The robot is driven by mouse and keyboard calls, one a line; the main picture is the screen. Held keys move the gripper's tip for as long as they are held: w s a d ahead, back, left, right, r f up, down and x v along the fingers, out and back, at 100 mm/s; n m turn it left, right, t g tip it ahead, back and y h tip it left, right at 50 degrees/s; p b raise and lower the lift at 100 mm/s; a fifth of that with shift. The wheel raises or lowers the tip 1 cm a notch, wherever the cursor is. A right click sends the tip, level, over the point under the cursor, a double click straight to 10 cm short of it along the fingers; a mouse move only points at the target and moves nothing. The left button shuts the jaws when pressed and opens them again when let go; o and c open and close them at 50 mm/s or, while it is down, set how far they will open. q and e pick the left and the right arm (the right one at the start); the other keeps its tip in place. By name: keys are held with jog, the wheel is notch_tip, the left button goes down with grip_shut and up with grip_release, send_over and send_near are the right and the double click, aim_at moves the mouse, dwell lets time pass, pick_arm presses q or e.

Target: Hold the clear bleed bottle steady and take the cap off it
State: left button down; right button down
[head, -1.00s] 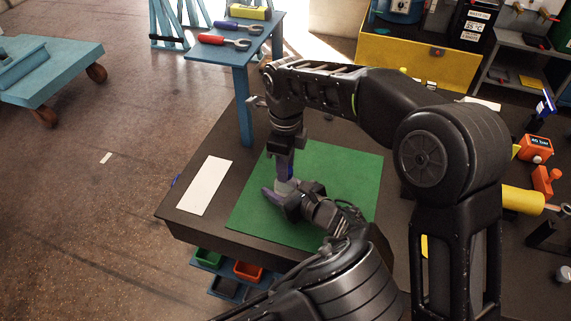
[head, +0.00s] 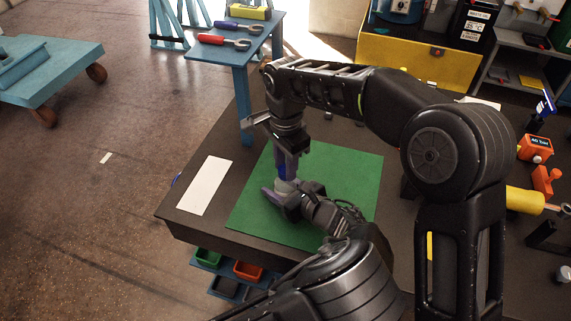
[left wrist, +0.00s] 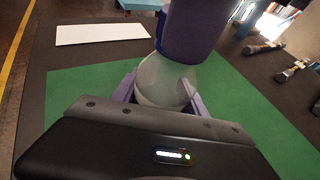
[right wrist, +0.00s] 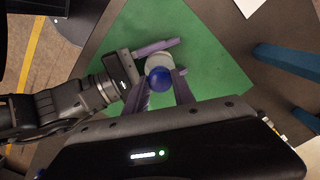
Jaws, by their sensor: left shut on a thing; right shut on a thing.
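The clear bleed bottle (left wrist: 163,82) stands on the green mat (head: 345,170), and its pale body also shows in the head view (head: 284,186). My left gripper (head: 281,193) comes in low from the side and is shut around the bottle's body. The blue cap (right wrist: 159,77) is on top of the bottle in the right wrist view. My right gripper (right wrist: 162,90) points down from above, with its fingers shut on the cap. In the left wrist view the right gripper's purple finger (left wrist: 195,32) hides the cap and bottle top.
A white sheet (head: 205,186) lies left of the mat on the dark table. Orange and yellow items (head: 524,200) are at the right. The mat around the bottle is otherwise clear.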

jog(key=n, duration=0.5)
jog(key=shift+n, duration=0.3)
jog(key=n, duration=0.2)
jog(key=shift+n, duration=0.4)
jog(key=n, duration=1)
jog(key=shift+d+n, duration=0.1)
jog(key=shift+n, duration=0.2)
jog(key=n, duration=0.5)
jog(key=shift+r+n, duration=0.1)
jog(key=shift+n, duration=0.2)
jog(key=n, duration=1)
jog(key=shift+n, duration=0.3)
jog(key=n, duration=0.8)
jog(key=shift+r, duration=0.15)
jog(key=shift+r, duration=1)
